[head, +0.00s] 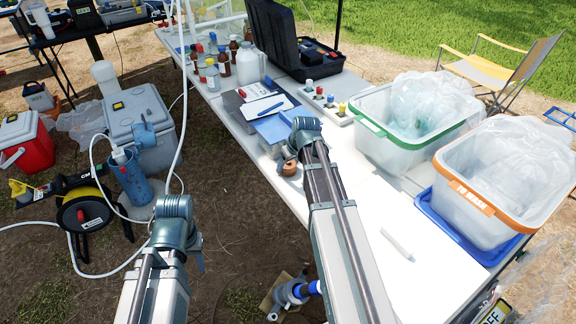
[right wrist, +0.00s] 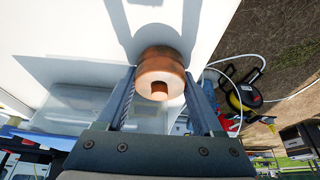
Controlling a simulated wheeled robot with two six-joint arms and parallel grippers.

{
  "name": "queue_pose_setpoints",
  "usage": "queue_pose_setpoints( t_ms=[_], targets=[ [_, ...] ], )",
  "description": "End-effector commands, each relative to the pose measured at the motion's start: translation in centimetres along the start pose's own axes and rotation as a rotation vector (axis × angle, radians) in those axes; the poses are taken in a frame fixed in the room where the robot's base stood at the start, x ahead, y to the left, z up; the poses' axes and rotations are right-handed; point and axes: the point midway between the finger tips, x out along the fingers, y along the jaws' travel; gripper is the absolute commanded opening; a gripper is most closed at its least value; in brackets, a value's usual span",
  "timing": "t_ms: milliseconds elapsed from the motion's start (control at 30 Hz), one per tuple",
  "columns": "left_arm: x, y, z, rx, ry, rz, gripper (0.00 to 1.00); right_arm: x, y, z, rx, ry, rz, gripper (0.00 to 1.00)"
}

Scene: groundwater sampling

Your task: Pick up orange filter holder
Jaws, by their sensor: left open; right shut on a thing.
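The orange filter holder (head: 289,168) is a small round copper-orange piece near the left edge of the white table. In the right wrist view the filter holder (right wrist: 161,62) sits between the fingertips of my right gripper (right wrist: 161,76), which is shut on it. The same right gripper (head: 287,159) shows in the head view, partly hidden by its own wrist. I cannot tell whether the holder still touches the table. My left gripper (head: 194,250) is off the table, over the ground at lower left, and holds nothing that I see.
The white table (head: 350,215) has a green-rimmed bin (head: 375,145) and an orange-rimmed bin (head: 500,219) at right. A white marker-like piece (head: 397,243) lies in front.

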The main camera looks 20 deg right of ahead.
Motion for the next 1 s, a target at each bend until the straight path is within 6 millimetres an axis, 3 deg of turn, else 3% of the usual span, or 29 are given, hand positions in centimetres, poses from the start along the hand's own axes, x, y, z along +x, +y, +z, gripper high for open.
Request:
queue_pose_setpoints(
  t_ms=[367, 800, 1000],
  targets=[
    [-3.9, -0.4, 0.2, 0.000, 0.000, 0.000, 0.50, -3.6, 0.0, -1.5, 0.000, 0.000, 0.000, 0.13],
    [-4.4, -0.4, 0.3, -0.001, 0.000, 0.000, 0.50, -7.2, 6.6, 5.8, 0.006, 0.000, 0.002, 0.13],
    [-4.7, -0.5, 0.3, -0.001, 0.000, 0.000, 0.50, -8.5, 8.9, 8.2, 0.003, 0.001, 0.001, 0.13]
  ],
)
